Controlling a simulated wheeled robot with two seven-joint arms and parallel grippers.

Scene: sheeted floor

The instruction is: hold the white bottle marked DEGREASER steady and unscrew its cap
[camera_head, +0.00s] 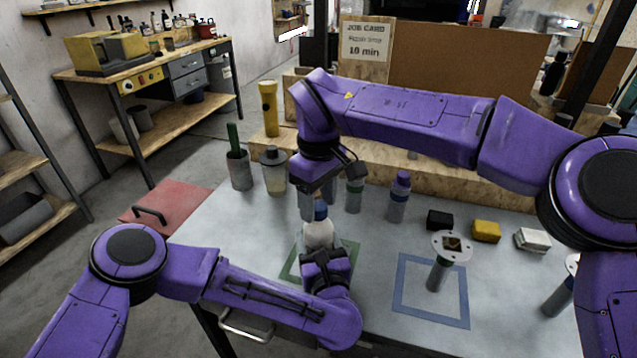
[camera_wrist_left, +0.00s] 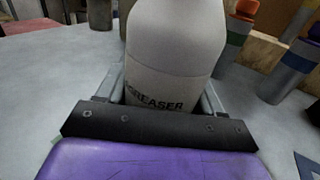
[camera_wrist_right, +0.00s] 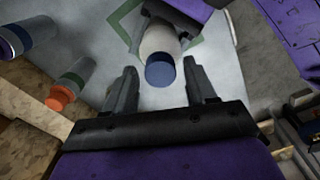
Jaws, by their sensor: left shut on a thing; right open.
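The white bottle (camera_head: 319,234) marked DEGREASER stands upright on the table, at the green square outline (camera_head: 287,268). Its label shows in the left wrist view (camera_wrist_left: 172,60). My left gripper (camera_head: 322,258) is shut on the bottle's body from the near side, with a finger on each side. The blue cap (camera_head: 320,211) is on the bottle's top; it also shows in the right wrist view (camera_wrist_right: 160,72). My right gripper (camera_head: 312,205) is open and points down above the bottle. In its wrist view the fingers (camera_wrist_right: 160,88) stand apart either side of the cap, apparently clear of it.
Bottles with a purple cap (camera_head: 398,198) and others stand behind, near a wooden ledge. A grey cup (camera_head: 240,170) and a jar (camera_head: 274,172) are at the back left. Black, yellow (camera_head: 486,231) and white blocks lie right.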

